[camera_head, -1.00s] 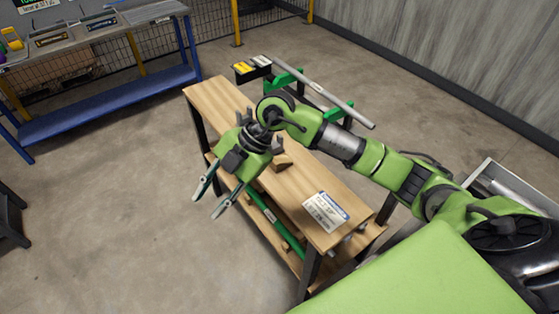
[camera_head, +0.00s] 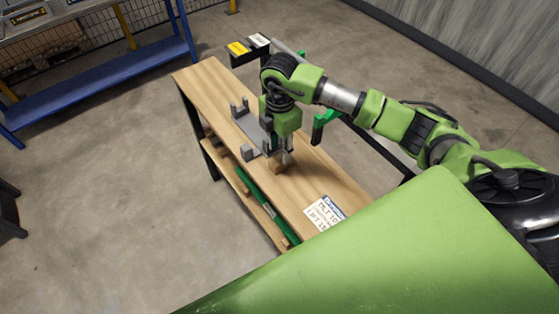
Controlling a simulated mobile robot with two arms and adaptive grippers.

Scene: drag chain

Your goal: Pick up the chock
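The chock (camera_head: 277,169), a small wooden wedge-like block, lies on the wooden top of the workbench (camera_head: 207,83) near its middle. It is partly hidden by my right gripper. My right gripper (camera_head: 282,156) points down, with its fingertips right at the chock. The fingers look slightly apart, but I cannot tell whether they are around the chock or touching it. My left gripper is not in view.
A grey metal bracket (camera_head: 247,125) with upright tabs stands on the bench just left of my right gripper. A white label sheet (camera_head: 322,212) lies at the near end.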

